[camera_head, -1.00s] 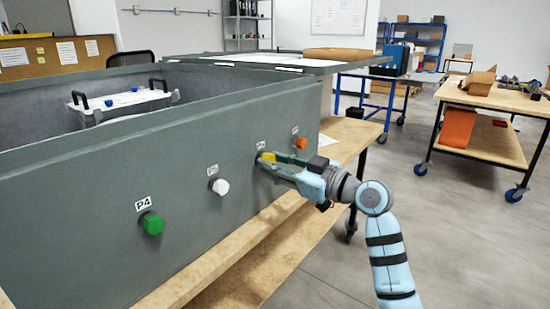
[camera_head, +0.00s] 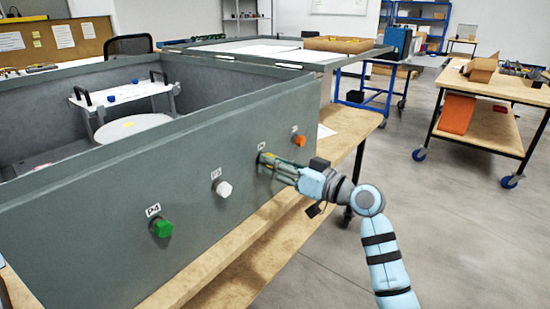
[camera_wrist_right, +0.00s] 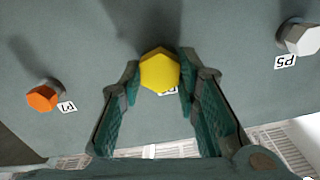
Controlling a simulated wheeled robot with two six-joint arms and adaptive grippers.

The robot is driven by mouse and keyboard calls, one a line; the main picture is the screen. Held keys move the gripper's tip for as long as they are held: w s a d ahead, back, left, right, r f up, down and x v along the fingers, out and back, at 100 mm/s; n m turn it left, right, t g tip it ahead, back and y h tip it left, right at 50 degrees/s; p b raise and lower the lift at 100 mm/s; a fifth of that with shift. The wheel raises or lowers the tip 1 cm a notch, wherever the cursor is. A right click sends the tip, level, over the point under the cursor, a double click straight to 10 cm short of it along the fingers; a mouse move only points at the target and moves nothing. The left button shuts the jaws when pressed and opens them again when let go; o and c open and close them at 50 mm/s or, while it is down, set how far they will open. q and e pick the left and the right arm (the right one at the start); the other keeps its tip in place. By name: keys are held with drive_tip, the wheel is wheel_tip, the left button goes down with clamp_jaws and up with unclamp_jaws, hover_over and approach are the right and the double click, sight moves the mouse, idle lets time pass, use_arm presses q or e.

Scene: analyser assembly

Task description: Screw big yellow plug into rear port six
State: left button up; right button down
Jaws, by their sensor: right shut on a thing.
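The big yellow plug (camera_wrist_right: 160,70) has a hexagonal head and is at the wall of the grey analyser housing (camera_head: 110,215), between the white plug (camera_head: 223,188) and the orange plug (camera_head: 299,140). In the head view only a sliver of the yellow plug (camera_head: 262,157) shows past the fingers. My right gripper (camera_wrist_right: 160,76) is shut on it, one green-padded finger on each side. A port label behind the plug is mostly hidden, and so is how deep the plug sits. My left gripper is not in view.
A green plug (camera_head: 161,228) sits at the label P4, and the white one is beside P5. A wooden bench (camera_head: 228,270) runs under the housing. A wheeled table (camera_head: 510,92) stands at the right, with open floor between.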

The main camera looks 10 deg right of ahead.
use_arm(q)
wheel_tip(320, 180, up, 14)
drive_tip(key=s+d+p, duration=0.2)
drive_tip(key=p, duration=1.2)
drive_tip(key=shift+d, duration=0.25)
use_arm(e)
drive_tip(key=m, duration=1.7)
drive_tip(key=shift+w+m, duration=0.1)
drive_tip(key=shift+m, duration=0.2)
drive_tip(key=shift+r, duration=0.1)
